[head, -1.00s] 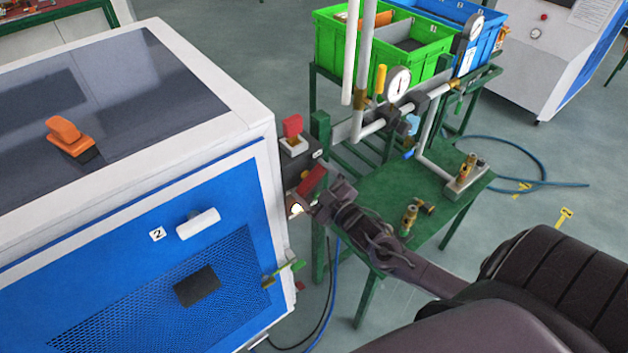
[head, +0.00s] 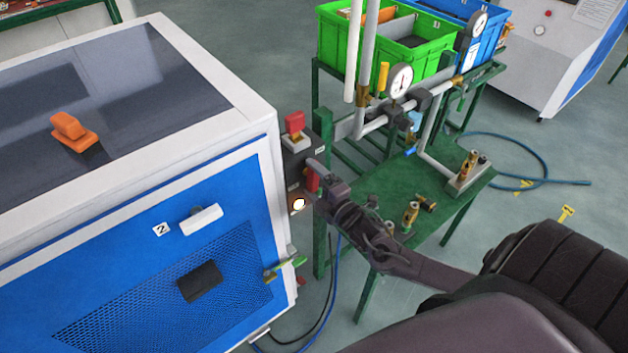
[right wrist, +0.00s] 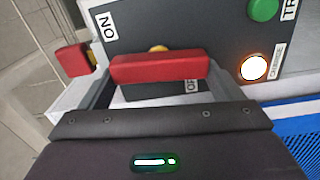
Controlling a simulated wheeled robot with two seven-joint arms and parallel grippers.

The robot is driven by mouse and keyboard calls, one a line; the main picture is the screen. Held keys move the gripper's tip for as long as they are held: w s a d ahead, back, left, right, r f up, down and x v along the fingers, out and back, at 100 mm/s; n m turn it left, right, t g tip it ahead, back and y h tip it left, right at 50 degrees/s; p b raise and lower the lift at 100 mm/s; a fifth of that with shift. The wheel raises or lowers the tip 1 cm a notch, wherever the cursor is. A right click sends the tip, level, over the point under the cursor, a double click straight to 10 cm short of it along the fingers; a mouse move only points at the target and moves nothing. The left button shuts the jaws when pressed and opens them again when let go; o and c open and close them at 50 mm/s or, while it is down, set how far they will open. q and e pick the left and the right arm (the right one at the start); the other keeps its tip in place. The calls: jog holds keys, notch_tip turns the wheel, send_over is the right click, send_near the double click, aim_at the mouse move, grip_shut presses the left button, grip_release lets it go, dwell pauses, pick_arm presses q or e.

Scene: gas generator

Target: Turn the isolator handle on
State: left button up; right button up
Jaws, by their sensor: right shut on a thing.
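The isolator handle is a red bar (head: 312,179) on the dark control panel at the right side of the blue and white cabinet. In the right wrist view the red handle (right wrist: 160,67) lies level across the picture, between the two grey fingers. My right gripper (head: 318,188) is shut on it, with the fingers at its two ends (right wrist: 160,88). My left gripper is not in view.
A red knob (head: 294,122) sits above the handle. A lit white lamp (right wrist: 254,67) and a green button (right wrist: 263,9) are beside it. The green table (head: 370,195) with pipes and gauges stands close to my right arm.

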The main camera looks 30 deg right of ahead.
jog(key=shift+f+n, duration=0.15)
jog(key=shift+n, duration=0.55)
jog(key=o, duration=0.8)
jog(key=shift+s, duration=0.1)
jog(key=s+b, duration=0.1)
jog(key=s, duration=0.6)
jog(key=shift+s+d, duration=0.3)
